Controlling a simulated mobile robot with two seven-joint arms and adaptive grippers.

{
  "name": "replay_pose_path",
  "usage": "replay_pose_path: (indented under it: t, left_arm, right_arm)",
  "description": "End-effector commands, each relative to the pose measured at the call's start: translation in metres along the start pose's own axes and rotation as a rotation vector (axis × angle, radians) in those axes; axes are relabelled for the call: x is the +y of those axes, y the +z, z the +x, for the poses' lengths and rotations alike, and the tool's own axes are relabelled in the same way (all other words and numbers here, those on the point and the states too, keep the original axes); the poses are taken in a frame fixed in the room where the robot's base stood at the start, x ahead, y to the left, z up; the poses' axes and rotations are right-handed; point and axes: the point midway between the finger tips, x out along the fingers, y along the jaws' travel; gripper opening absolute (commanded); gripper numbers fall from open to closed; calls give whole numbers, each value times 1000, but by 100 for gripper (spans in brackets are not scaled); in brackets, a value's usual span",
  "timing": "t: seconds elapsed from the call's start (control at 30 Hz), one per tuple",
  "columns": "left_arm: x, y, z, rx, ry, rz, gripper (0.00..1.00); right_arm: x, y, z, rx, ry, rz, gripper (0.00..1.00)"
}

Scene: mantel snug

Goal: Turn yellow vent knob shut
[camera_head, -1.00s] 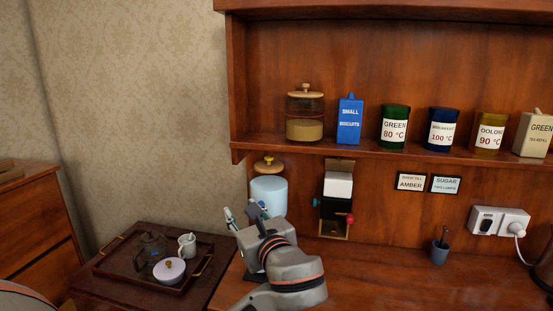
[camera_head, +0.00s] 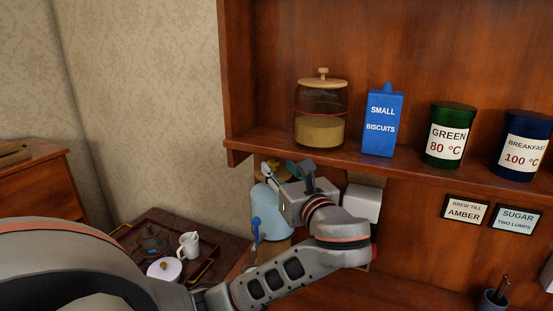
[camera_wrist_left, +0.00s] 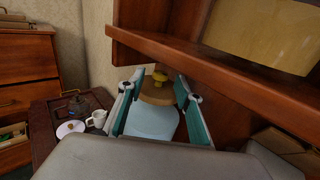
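The yellow vent knob (camera_wrist_left: 160,75) sits on the wooden lid (camera_wrist_left: 157,91) of a pale blue canister (camera_wrist_left: 152,123), in the middle of the left wrist view. In the head view the canister (camera_head: 268,224) stands upright below the shelf's left end; its lid and knob are largely covered by my gripper. My left gripper (camera_head: 279,170) is at the lid's height. In the left wrist view its teal-padded fingers are spread wide, one on each side of the lid, with nothing held; contact with the knob cannot be seen. My right gripper is out of view.
The wooden shelf (camera_head: 405,166) runs just above the gripper, carrying a glass jar (camera_head: 320,118), a blue biscuit box (camera_head: 382,122) and tea tins. A white dispenser (camera_head: 362,203) stands close right of the canister. A tray with a white jug (camera_head: 188,244) lies lower left.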

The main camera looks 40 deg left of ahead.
Motion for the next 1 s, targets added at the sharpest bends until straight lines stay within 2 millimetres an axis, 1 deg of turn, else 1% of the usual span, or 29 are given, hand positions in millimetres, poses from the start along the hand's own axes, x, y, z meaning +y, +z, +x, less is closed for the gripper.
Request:
replay_pose_path:
  t: [0.03, 0.1, 0.2, 0.3, 0.43, 0.67, 0.7, 0.77, 0.8, 0.83, 1.0]
  left_arm:
    - [0, 1, 10, -3, 2, 3, 35]
    - [0, 1, 20, -3, 2, 2, 35]
    - [0, 1, 34, -2, 2, 3, 35]
    - [0, 1, 43, -2, 0, 1, 35]
    - [0, 0, 50, 0, 0, 1, 35]
    - [0, 0, 50, 0, -1, 0, 35]
    - [0, 0, 50, 0, -1, 0, 32]
    - [0, 0, 50, 0, -1, 0, 16]
    - [0, 0, 50, 0, -1, 0, 6]
    - [0, 0, 50, 0, -1, 0, 0]
    - [0, 0, 50, 0, -2, 0, 0]
  right_arm:
    - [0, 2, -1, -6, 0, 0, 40]
    - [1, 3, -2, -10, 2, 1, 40]
    - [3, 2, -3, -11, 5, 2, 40]
    - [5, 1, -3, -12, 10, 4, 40]
    - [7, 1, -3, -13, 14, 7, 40]
    - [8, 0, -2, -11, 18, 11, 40]
    - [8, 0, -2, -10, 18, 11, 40]
    - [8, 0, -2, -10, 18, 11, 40]
    - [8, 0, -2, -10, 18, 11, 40]
    - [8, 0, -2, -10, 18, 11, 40]
    - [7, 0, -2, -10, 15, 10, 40]
